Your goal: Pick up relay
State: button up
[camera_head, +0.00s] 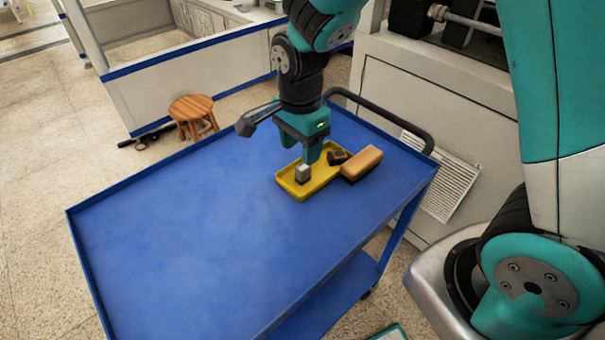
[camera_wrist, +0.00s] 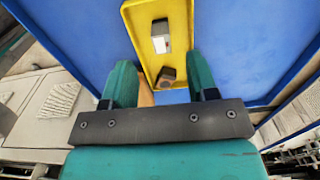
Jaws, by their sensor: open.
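A small grey block (camera_head: 302,174), which looks like the relay, stands in a shallow yellow tray (camera_head: 322,184) on the blue cart top. In the wrist view the block (camera_wrist: 160,35) has a dark end and a pale face, and lies ahead of my fingertips. My gripper (camera_head: 312,157) points down above the tray, close to the block. In the wrist view its two teal fingers (camera_wrist: 162,65) are apart with nothing held between them. I cannot tell the exact height of the fingertips above the tray.
A dark, many-sided piece (camera_head: 337,157) is in the tray too. A tan block (camera_head: 362,163) lies against the tray's right side. The blue cart top (camera_head: 190,225) is clear to the left. A black handle rail (camera_head: 385,122) and a wooden stool (camera_head: 192,110) are beyond.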

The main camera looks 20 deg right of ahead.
aim_at(301, 168)
notch_tip(301, 168, down, 7)
jog(key=shift+f, duration=0.15)
grip_shut()
dwell(0.4)
